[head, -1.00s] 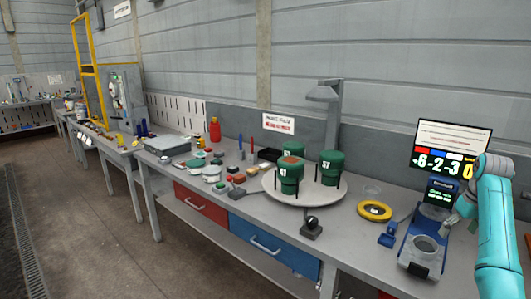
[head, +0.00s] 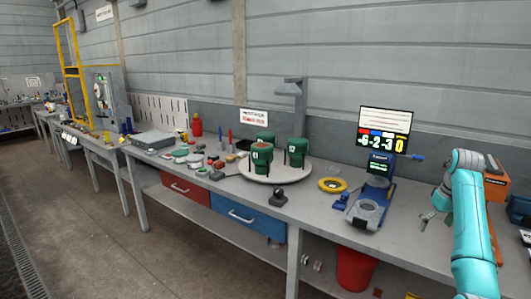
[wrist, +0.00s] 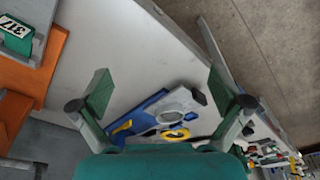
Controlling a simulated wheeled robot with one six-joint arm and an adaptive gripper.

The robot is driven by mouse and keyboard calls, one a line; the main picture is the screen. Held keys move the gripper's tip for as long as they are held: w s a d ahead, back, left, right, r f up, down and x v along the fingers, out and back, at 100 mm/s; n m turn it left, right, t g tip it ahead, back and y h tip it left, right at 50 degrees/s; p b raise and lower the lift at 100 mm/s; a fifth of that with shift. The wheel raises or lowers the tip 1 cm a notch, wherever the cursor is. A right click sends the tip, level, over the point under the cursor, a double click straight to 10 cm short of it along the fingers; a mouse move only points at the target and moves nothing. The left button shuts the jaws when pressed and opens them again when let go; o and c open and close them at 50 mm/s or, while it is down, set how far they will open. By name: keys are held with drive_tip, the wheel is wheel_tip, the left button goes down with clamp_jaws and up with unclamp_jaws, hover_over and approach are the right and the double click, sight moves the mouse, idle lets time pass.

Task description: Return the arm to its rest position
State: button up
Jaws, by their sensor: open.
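My teal arm is at the right of the head view, bent over the bench. My gripper (head: 432,216) hangs at its end, right of the blue-and-grey device (head: 368,211) with a round ring. In the wrist view my gripper (wrist: 160,100) has its two fingers wide apart, with nothing between them. The blue device (wrist: 165,108) shows beyond the fingers, lying on the bench well away from them.
Green numbered cylinders stand on a round white plate (head: 272,176). A yellow ring (head: 332,185) lies left of the device. A screen (head: 386,130) stands behind. An orange box (head: 496,188) is at the far right. A red bin (head: 354,270) is under the bench.

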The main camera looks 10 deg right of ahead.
drive_tip(key=a+f+t, duration=0.1)
drive_tip(key=a+f, duration=0.4)
drive_tip(key=f, duration=0.4)
drive_tip(key=a+f+t+h, duration=0.1)
drive_tip(key=a+f, duration=0.4)
drive_tip(key=f, duration=0.4)
drive_tip(key=a+f+t, duration=0.1)
drive_tip(key=a+f, duration=0.4)
drive_tip(key=f, duration=0.4)
drive_tip(key=s+a+f+t+h, duration=0.1)
drive_tip(key=s+a+f+t, duration=0.2)
drive_tip(key=s+a+f, duration=1.25)
drive_tip(key=s+a+r+t, duration=0.2)
drive_tip(key=s+a+r, duration=0.1)
drive_tip(key=s+a, duration=0.5)
drive_tip(key=s+a+r+t, duration=0.1)
drive_tip(key=s+a+r, duration=0.3)
drive_tip(key=s, duration=0.5)
drive_tip(key=s+a+r+t+y, duration=0.1)
drive_tip(key=s+a+r+t, duration=0.1)
drive_tip(key=s+r, duration=0.6)
drive_tip(key=s+a+r+t+y, duration=0.1)
drive_tip(key=s+a+r, duration=0.3)
drive_tip(key=s+r, duration=0.5)
wheel_tip(320, 180, up, 3)
drive_tip(key=shift+s+a+r+n+t, duration=0.1)
drive_tip(key=shift+s+a+n+t, duration=0.1)
drive_tip(key=shift+n+t, duration=0.25)
